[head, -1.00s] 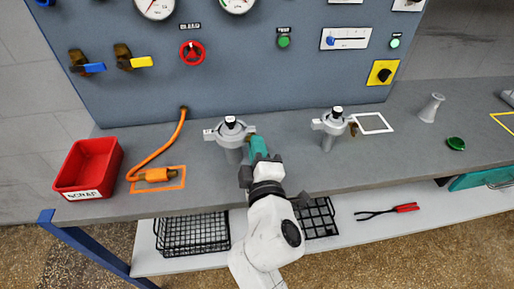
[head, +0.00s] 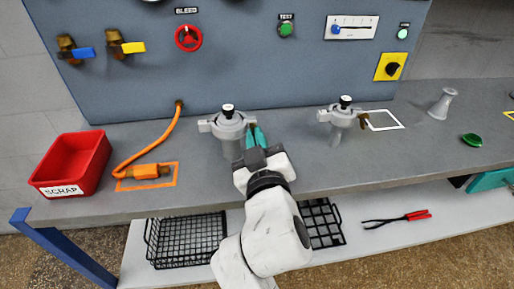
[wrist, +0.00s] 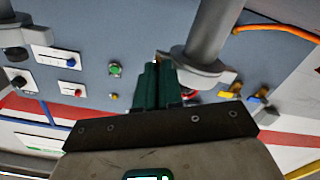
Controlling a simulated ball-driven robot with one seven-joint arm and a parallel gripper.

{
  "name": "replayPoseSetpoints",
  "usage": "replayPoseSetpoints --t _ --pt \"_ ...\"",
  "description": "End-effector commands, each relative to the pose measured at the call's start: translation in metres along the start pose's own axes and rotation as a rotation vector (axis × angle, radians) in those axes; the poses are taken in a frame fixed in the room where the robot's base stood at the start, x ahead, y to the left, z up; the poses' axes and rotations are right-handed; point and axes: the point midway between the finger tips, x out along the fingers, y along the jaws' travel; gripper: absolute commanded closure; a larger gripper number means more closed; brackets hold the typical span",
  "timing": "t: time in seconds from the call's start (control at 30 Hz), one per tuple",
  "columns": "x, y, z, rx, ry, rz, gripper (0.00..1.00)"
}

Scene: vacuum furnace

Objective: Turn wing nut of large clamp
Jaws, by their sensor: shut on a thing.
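The large clamp (head: 228,127) is a grey ring clamp with a black-topped port, on a grey pipe at the left of the bench. In the wrist view the large clamp (wrist: 203,72) sits just right of my fingers. My gripper (head: 256,136) has teal fingers and is at the right side of this clamp, shut on its wing nut. The fingers, which also show in the wrist view (wrist: 157,75), hide nearly all of the wing nut. A smaller clamp (head: 343,117) with a brass wing nut (head: 364,121) stands to the right, apart from my gripper.
A red scrap bin (head: 70,163) and an orange hose (head: 143,148) are at left. A blue-grey panel (head: 235,70) with valves and a red wheel (head: 188,38) rises behind. The bench between the clamps is clear.

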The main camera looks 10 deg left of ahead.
Motion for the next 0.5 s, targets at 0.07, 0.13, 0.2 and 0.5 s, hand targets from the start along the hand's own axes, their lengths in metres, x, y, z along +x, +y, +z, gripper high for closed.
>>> replayPoseSetpoints --t 0.07,0.13,0.2,0.5 --pt "0.0001 -0.0024 0.004 0.069 0.0 -0.001 1.0" --pt "0.0001 -0.0023 0.0034 0.129 0.0 -0.001 1.0" --pt "0.0001 -0.0022 0.0029 0.184 0.0 -0.001 1.0" --pt "0.0001 -0.002 0.002 0.358 -0.002 0.0 1.0"
